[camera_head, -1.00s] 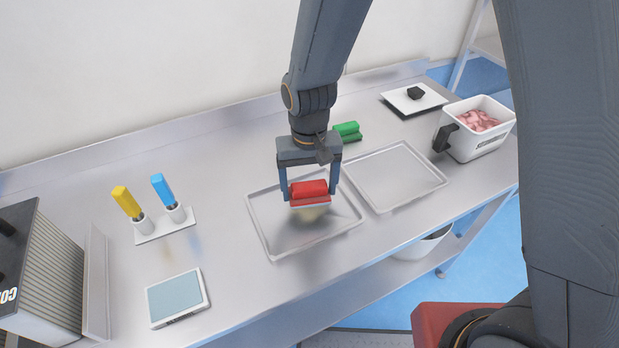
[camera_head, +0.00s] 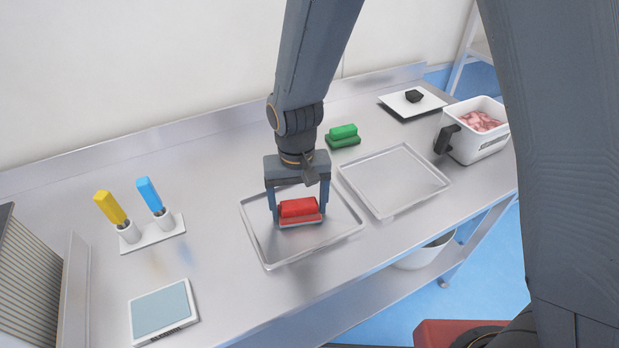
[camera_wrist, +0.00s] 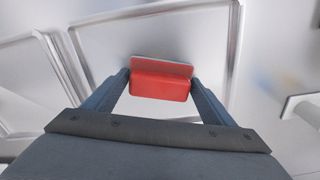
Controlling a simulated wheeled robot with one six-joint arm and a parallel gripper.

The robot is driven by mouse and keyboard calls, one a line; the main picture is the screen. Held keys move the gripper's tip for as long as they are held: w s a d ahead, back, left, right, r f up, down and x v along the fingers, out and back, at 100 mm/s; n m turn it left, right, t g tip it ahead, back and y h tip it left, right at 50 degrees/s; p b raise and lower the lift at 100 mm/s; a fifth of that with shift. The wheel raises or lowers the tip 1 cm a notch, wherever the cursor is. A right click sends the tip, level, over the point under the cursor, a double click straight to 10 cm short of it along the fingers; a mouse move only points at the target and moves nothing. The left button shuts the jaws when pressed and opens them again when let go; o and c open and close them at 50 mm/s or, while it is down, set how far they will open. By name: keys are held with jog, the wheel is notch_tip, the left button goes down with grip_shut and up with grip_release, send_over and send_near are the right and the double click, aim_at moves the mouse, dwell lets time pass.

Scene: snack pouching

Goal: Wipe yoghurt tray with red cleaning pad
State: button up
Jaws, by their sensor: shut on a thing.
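My gripper (camera_head: 299,211) is shut on the red cleaning pad (camera_head: 299,208), which has a red grip block on a flat base. The pad is inside the left tray (camera_head: 256,246), low over its floor; I cannot tell whether it touches. In the wrist view the pad (camera_wrist: 160,87) sits between both fingers (camera_wrist: 160,90), with the tray rim (camera_wrist: 228,75) around it. A second, empty-looking tray (camera_head: 395,181) lies to the right. I cannot tell from the pictures which tray is the yoghurt tray. No residue shows clearly in the left tray; the pad and gripper hide part of its floor.
A green pad (camera_head: 343,136) lies behind the trays. A holder (camera_head: 150,235) with yellow and blue handled tools and a scale (camera_head: 163,311) stand at left. A white container of pink pieces (camera_head: 475,130) and a white plate with a black item (camera_head: 411,103) are at right.

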jog(key=shift+w+d, duration=0.35)
jog(key=shift+d, duration=0.45)
jog(key=shift+a+f+b, duration=0.15)
jog(key=shift+f+b, duration=0.05)
jog(key=shift+b, duration=0.3)
jog(key=shift+s+a+r, duration=0.3)
jog(key=shift+s+a, duration=0.05)
jog(key=shift+a, duration=0.05)
jog(key=shift+s+a+f+p, duration=0.15)
jog(key=shift+s+a+p, duration=0.35)
jog(key=shift+a, duration=0.3)
jog(key=shift+s+p, duration=0.1)
jog(key=shift+p, duration=0.3)
jog(key=shift+w+d, duration=0.55)
jog(key=shift+d, duration=0.15)
jog(key=shift+w+d+p, duration=0.35)
jog(key=shift+w+d, duration=0.05)
jog(key=shift+d, duration=0.3)
jog(key=r+p, duration=0.1)
jog(key=r, duration=0.2)
jog(key=shift+a+r+p, duration=0.1)
jog(key=shift+a+p, duration=0.1)
jog(key=shift+p, duration=0.1)
jog(key=shift+s+d+r+p, duration=0.15)
jog(key=shift+d+r+p, duration=0.05)
jog(key=shift+r+p, duration=0.1)
jog(key=shift+w+r+p, duration=0.2)
jog(key=shift+r+p, duration=1.7)
jog(key=shift+r, duration=0.4)
